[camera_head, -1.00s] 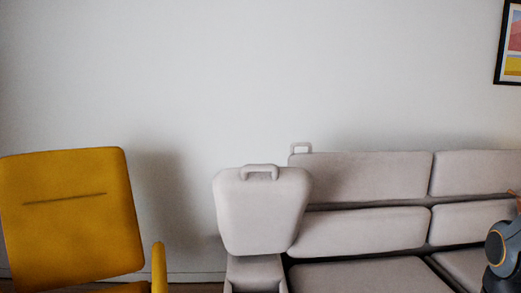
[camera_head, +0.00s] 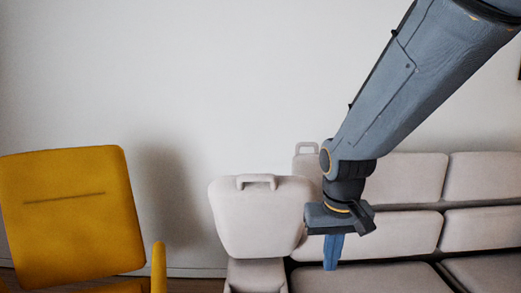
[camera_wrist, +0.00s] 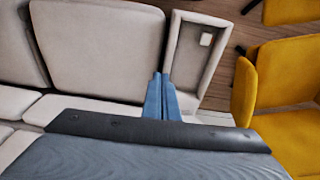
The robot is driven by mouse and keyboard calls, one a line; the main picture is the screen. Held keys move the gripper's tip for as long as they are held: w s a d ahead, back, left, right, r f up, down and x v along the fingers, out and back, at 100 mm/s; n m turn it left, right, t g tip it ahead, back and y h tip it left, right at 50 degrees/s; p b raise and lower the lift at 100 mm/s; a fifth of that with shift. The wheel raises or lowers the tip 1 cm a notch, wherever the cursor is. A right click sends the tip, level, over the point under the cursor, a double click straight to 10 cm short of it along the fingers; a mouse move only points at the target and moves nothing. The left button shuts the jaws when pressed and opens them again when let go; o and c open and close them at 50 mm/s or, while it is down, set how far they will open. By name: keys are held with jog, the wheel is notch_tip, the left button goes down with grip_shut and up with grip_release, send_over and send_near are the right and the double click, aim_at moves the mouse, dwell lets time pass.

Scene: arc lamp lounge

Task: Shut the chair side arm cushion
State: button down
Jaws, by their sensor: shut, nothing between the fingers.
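The pale grey arm cushion (camera_head: 262,222), at the sofa end nearer the yellow chair, stands raised above the sofa arm (camera_head: 256,276). A loop handle (camera_head: 257,181) is on its top edge. My gripper (camera_head: 333,256) is shut and empty, pointing down just right of the cushion, in front of the sofa in the head view. In the wrist view my shut fingers (camera_wrist: 159,84) are between a large pale cushion (camera_wrist: 95,45) and a pale rectangular frame (camera_wrist: 211,75) with a recess. I cannot tell whether they touch either.
The yellow chair (camera_head: 70,215) stands to the left, with a gap between it and the sofa arm; it also shows in the wrist view (camera_wrist: 285,75). Sofa back and seat cushions (camera_head: 480,175) extend right. The wall (camera_head: 150,80) is behind. Wooden floor (camera_wrist: 225,75) shows in the gap.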

jog(key=w+a+r+t+p, duration=0.1)
jog(key=w+a+r+p, duration=0.25)
jog(key=r, duration=0.65)
jog(key=w+a+r+t+p, duration=0.2)
jog(key=w+a+r, duration=0.3)
jog(key=r, duration=0.4)
jog(key=w+a+r+t+p, duration=0.1)
jog(key=w+a+r+p, duration=0.3)
jog(key=r, duration=0.6)
jog(key=x, duration=0.3)
jog(key=p+x, duration=0.1)
jog(key=x, duration=0.3)
jog(key=p+x, duration=0.1)
jog(key=x, duration=0.2)
jog(key=shift+w+a+f, duration=0.15)
jog(key=shift+w+a, duration=0.15)
jog(key=shift+w, duration=0.3)
jog(key=s+f, duration=0.1)
jog(key=s+f+p, duration=0.1)
jog(key=shift+s+p, duration=0.3)
jog(key=shift+s+f, duration=0.2)
jog(key=shift+f, duration=0.1)
